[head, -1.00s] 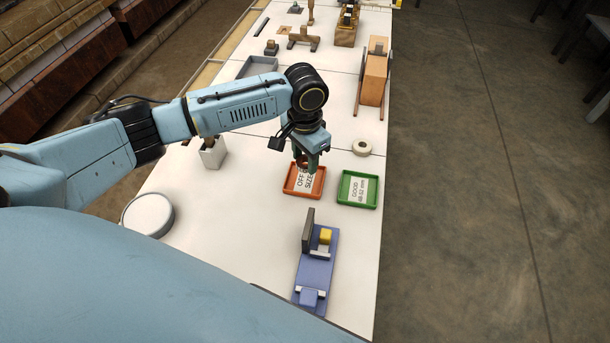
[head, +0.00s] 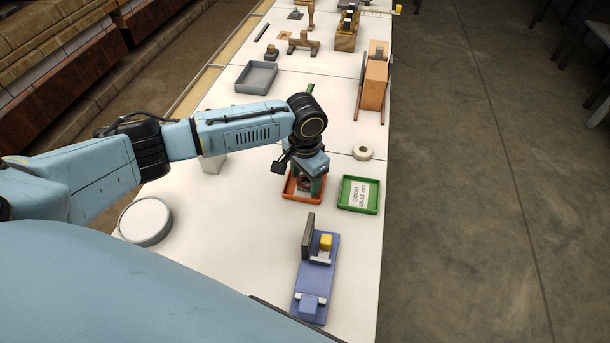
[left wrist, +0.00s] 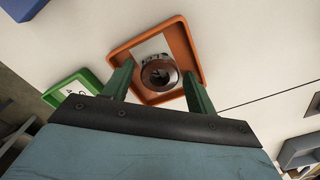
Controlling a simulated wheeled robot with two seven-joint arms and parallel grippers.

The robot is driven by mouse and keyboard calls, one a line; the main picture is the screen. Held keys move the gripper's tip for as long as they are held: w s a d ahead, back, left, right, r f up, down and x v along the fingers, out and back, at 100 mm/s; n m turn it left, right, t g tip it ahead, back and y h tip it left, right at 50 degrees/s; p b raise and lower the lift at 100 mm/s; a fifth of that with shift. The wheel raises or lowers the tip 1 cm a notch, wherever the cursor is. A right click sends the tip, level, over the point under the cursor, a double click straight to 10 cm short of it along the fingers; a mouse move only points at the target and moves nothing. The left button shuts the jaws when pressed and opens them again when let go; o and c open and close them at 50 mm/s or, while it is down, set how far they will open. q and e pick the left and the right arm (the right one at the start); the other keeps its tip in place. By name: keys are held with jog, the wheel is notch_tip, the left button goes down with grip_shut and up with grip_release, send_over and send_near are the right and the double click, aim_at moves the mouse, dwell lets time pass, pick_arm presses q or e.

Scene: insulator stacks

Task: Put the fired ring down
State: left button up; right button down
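The fired ring (left wrist: 160,74), brown with a dark hole, lies in the orange off-size tray (left wrist: 186,43) in the left wrist view. My left gripper (left wrist: 158,88) has its green fingers spread, one on each side of the ring, with a visible gap to it on both sides. In the head view the left gripper (head: 308,188) is over the orange tray (head: 289,192) and hides most of the ring and the tray's label. The green tray (head: 345,203), labelled GOOD, stands just right of it. My right gripper is not in view.
A pale round roll (head: 363,152) lies behind the green tray. A blue gauge fixture (head: 315,280) with a yellow block stands in front. A round white-topped disc (head: 145,220) is at left. A grey tray (head: 256,78) and wooden stands are farther back. The table between is clear.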

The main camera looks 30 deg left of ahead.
pick_arm(q)
jog(key=shift+o, duration=0.3)
jog(key=shift+r, duration=0.1)
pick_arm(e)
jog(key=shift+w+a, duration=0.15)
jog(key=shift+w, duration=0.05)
pick_arm(q)
jog(key=shift+r, duration=0.3)
notch_tip(320, 180, up, 12)
jog(key=p, duration=0.2)
jog(key=shift+f+p, duration=0.25)
jog(key=shift+p, duration=0.15)
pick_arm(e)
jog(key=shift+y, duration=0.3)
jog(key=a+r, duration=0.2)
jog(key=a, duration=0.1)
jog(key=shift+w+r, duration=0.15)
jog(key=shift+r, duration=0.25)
